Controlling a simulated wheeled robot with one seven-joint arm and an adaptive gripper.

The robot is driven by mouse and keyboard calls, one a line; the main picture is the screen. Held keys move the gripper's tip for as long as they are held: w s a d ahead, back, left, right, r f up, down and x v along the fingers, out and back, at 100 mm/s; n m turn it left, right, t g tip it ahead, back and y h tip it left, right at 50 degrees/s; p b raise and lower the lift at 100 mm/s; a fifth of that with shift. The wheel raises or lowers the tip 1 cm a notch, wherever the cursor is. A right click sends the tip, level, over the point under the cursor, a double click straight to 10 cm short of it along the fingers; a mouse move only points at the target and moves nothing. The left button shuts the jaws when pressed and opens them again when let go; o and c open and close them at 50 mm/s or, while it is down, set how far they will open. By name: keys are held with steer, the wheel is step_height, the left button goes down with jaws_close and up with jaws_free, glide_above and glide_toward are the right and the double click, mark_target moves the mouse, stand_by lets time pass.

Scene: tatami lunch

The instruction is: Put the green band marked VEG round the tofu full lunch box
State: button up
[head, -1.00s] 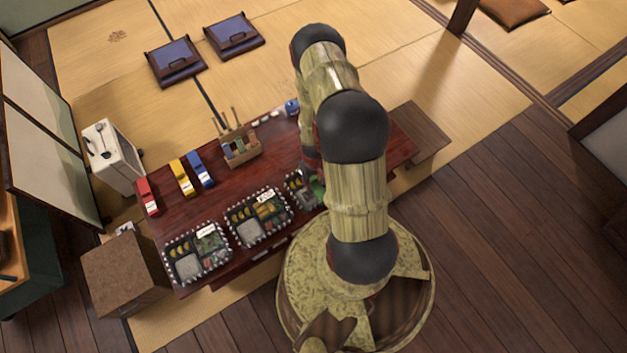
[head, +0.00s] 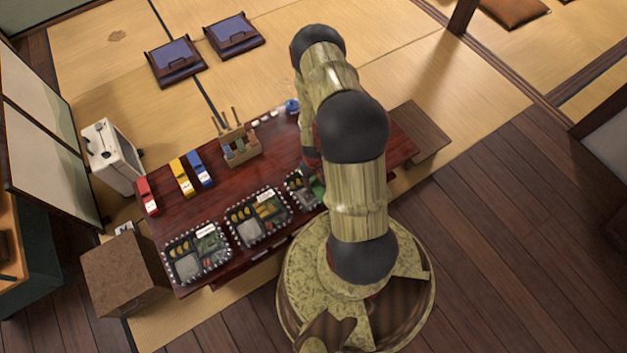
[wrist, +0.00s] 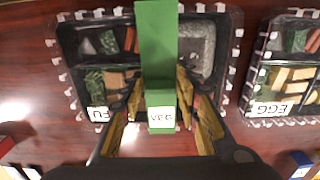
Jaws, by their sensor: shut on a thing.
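The tofu lunch box (wrist: 68,45) is a black tray with compartments of food, its white label (wrist: 98,114) partly covered and showing "FU". It also shows in the head view (head: 293,190), partly hidden by my arm. The green band (wrist: 157,45), marked VEG on a white label (wrist: 161,117), lies across the middle of this box in the wrist view. My gripper (wrist: 162,112) is shut on the band, one finger on each side of the VEG end. I cannot tell whether the band touches the box or passes beneath it.
The EGG lunch box (wrist: 256,85) stands beside the tofu box; a third box (head: 167,262) is at the table's left end. Red (head: 147,196), yellow (head: 181,177) and blue (head: 200,169) bands lie behind them. A wooden holder (head: 240,147) stands farther back.

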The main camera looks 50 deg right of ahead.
steer(key=o, duration=0.9)
steer(key=shift+c, duration=0.2)
steer(key=o, duration=0.4)
steer(key=shift+o, duration=1.4)
steer(key=shift+r+p, duration=3.65)
steer(key=shift+r, duration=0.4)
